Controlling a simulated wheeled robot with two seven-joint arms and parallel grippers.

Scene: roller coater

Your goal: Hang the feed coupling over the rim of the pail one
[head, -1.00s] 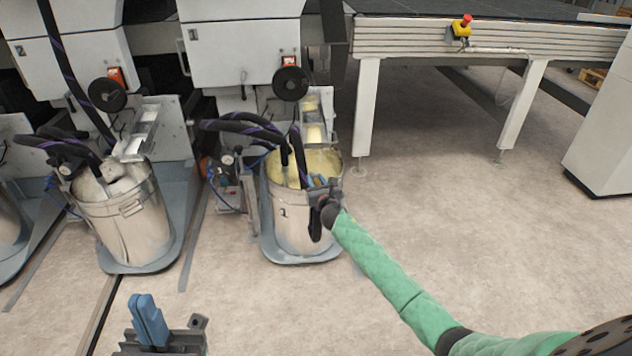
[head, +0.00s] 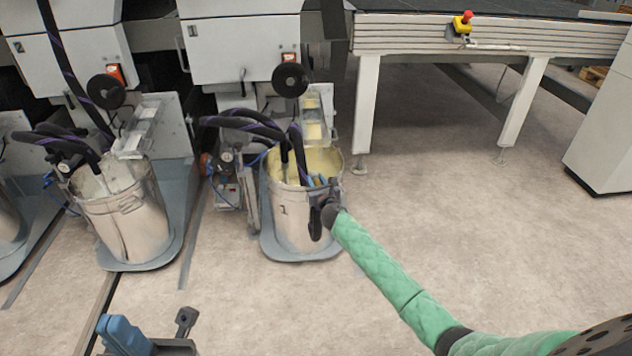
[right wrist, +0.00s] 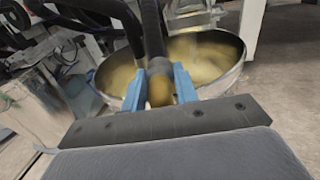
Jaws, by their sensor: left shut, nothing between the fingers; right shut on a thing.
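A steel pail (head: 298,222) with a dark mark on its front stands in the middle of the head view, holding yellowish liquid. I take it as pail one. It also shows in the right wrist view (right wrist: 236,75), its far rim curving behind my fingers. My right gripper (head: 318,182) is at the pail's right front rim. Its blue fingers (right wrist: 160,88) are shut on the feed coupling (right wrist: 159,82) at the end of a dark hose, over the pail's opening. Whether the coupling touches the rim cannot be told. My left gripper (head: 122,332) is shut and empty at the bottom left.
A second steel pail (head: 128,225) stands to the left with its own hoses. Machine housings (head: 245,45) rise behind both pails. A handwheel (head: 291,80) and a trough (head: 313,115) sit just above pail one. A conveyor table (head: 440,38) is at the back right. The floor at right is clear.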

